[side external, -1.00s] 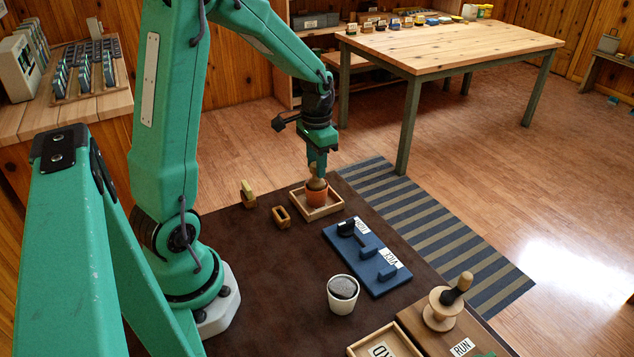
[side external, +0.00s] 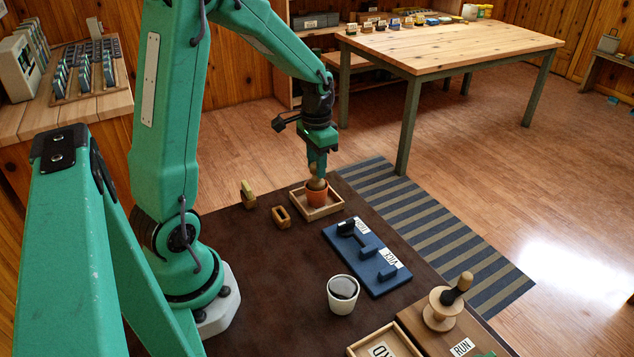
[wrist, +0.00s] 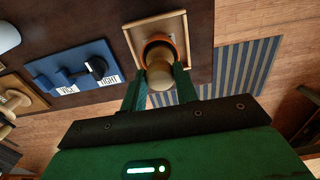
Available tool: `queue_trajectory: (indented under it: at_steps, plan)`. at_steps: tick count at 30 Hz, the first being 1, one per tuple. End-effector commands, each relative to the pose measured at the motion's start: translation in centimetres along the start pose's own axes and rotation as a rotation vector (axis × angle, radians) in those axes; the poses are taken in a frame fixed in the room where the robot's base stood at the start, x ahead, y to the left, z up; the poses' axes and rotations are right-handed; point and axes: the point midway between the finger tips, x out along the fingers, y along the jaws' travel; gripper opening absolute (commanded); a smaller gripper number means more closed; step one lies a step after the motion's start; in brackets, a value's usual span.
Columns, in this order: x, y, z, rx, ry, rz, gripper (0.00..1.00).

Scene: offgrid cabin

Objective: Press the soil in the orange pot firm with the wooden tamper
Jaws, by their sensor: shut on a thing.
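The orange pot (side external: 316,197) stands in a shallow wooden tray (side external: 330,210) at the far end of the dark table. Its orange rim also shows in the wrist view (wrist: 146,44). My gripper (side external: 317,171) is directly above the pot and shut on the wooden tamper (wrist: 160,74). The tamper's rounded wooden end shows between my fingers, and its lower part is at the pot's mouth. In the side view only a little of the tamper (side external: 315,184) shows above the rim. The soil surface is hidden, and I cannot tell whether the tamper touches it.
A blue board (side external: 375,273) with labelled blocks lies right of the tray. A white pot with dark contents (side external: 342,308) stands nearer. Two small wooden pieces (side external: 281,215) (side external: 248,194) sit left of the tray. A wooden spool-like stand (side external: 439,318) is at the right front.

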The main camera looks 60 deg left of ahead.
Motion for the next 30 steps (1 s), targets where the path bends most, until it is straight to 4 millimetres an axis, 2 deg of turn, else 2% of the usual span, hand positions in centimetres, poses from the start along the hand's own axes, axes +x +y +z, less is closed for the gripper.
queue_trajectory:
  at_steps: [21, 30]
  plan:
    - [-3.5, 0.0, 0.0, 0.0, 0.0, 0.0, 0.0]
    - [-4.0, 0.0, 0.0, 0.0, -0.001, 0.0, 0.0]
